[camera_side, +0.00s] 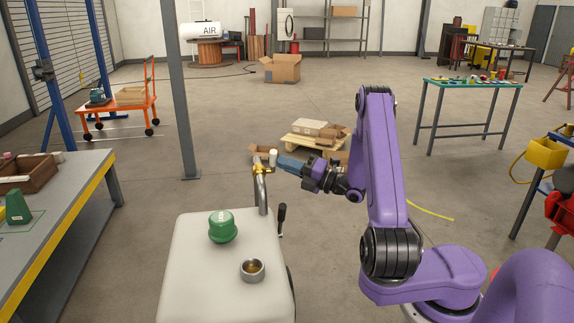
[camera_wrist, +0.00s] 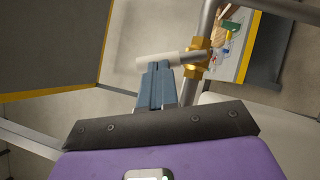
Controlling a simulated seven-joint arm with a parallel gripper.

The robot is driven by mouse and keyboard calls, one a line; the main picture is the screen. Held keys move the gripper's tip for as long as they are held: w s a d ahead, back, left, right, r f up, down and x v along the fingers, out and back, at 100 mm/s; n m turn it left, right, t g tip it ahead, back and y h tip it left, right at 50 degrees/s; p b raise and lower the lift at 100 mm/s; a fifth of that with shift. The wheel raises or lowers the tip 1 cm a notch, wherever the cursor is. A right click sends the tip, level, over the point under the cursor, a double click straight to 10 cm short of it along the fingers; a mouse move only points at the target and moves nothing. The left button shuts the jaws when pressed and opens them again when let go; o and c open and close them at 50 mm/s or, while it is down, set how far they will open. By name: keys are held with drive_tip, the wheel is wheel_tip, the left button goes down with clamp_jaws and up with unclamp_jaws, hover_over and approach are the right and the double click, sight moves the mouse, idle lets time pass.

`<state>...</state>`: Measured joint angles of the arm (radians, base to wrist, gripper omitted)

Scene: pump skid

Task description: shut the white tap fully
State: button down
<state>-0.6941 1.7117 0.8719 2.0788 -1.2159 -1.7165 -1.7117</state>
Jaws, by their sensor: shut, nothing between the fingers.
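The white tap's lever (camera_wrist: 182,57) shows in the wrist view as a pale bar reaching left from a brass valve body (camera_wrist: 200,53) on a metal pipe (camera_wrist: 207,20). My gripper (camera_side: 282,161) is just right of the valve in the side view. Its blue fingers are shut and empty. In the wrist view the fingertips (camera_wrist: 158,66) overlap the lever's lower edge; I cannot tell whether they touch it.
The white skid housing (camera_side: 190,285) carries a green knob (camera_side: 222,226) and a metal cup (camera_side: 252,269). A black lever (camera_side: 282,217) stands at its right edge. A grey workbench (camera_side: 75,205) is at left. Floor is free between bench and skid.

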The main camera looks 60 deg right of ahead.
idle(0.3)
drive_tip(key=shift+w+d+r+m+g+h, duration=0.25)
drive_tip(key=shift+m+g, duration=0.15)
drive_tip(key=shift+m, duration=0.35)
drive_tip(key=shift+w+d+r+m+g+h, duration=0.2)
drive_tip(key=shift+m+g, duration=0.2)
drive_tip(key=shift+m, duration=0.3)
drive_tip(key=shift+w+d+r+m+g+h, duration=0.15)
drive_tip(key=shift+w+d+r+m+g, duration=0.2)
drive_tip(key=shift+m, duration=0.4)
drive_tip(key=shift+s+a+f, duration=0.1)
drive_tip(key=shift+s, duration=0.1)
